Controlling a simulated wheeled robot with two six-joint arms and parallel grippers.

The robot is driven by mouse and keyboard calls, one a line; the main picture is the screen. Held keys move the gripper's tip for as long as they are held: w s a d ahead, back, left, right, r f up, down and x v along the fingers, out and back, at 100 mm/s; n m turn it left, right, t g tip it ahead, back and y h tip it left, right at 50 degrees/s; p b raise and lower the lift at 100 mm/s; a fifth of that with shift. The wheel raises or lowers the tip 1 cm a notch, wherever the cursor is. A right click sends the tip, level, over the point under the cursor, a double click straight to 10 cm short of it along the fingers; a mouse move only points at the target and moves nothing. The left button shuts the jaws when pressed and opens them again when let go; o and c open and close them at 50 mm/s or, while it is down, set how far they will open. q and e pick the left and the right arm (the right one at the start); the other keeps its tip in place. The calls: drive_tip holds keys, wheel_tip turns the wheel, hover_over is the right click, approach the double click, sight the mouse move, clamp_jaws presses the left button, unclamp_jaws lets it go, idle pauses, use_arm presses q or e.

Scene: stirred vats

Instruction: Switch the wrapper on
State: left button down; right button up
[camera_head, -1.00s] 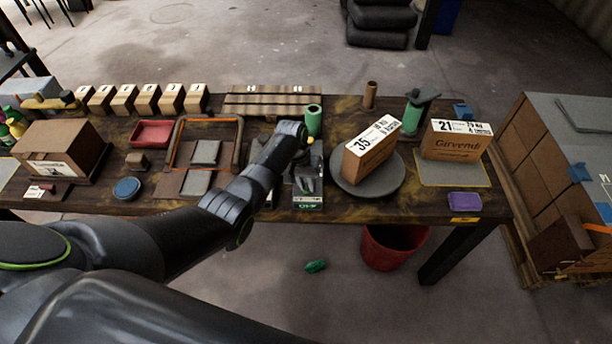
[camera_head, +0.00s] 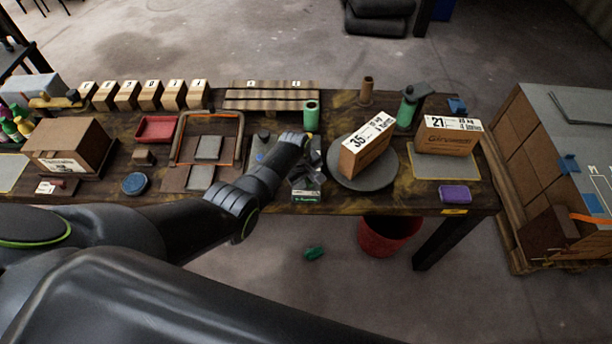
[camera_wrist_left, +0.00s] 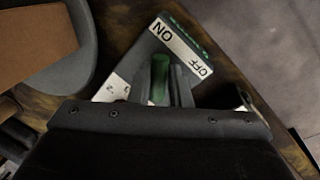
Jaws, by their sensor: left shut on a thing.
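The switch box (camera_head: 306,195) stands at the table's front edge in the head view. The wrist view shows its white plate (camera_wrist_left: 180,45) marked ON and OFF, and a green lever (camera_wrist_left: 159,80). My left gripper (camera_wrist_left: 172,88) is shut on the lever; in the head view the gripper (camera_head: 309,162) covers most of the box. I cannot tell for sure which setting the lever is at. The wrapper's grey round turntable (camera_head: 385,179) is right of the box and carries a brown carton (camera_head: 366,155) labelled 35. My right gripper is not in view.
A green cylinder (camera_head: 311,117) stands just behind the gripper. A carton labelled 21 (camera_head: 447,139) and a purple block (camera_head: 454,194) are at the right. A red tray (camera_head: 156,129) and an orange-edged frame (camera_head: 209,139) lie left. A red bin (camera_head: 388,236) stands under the table's front edge.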

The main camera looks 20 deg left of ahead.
use_arm(q)
drive_tip(key=shift+w+d+r+n, duration=0.1)
drive_tip(key=shift+w+n, duration=0.05)
drive_tip(key=shift+n, duration=0.65)
drive_tip(key=c, duration=1.4)
unclamp_jaws()
drive_tip(key=shift+o, duration=0.2)
drive_tip(key=shift+p, duration=0.35)
drive_tip(key=shift+r, duration=0.3)
drive_tip(key=r, duration=0.1)
drive_tip(key=r+p, duration=0.1)
drive_tip(key=r, duration=0.1)
drive_tip(key=s+r+p, duration=0.1)
drive_tip(key=r, duration=0.1)
drive_tip(key=shift+s+a, duration=0.1)
drive_tip(key=shift+a, duration=0.25)
wheel_tip(320, 180, up, 11)
hover_over(299, 192)
drive_tip(key=shift+r, duration=0.2)
drive_tip(key=shift+f, duration=0.1)
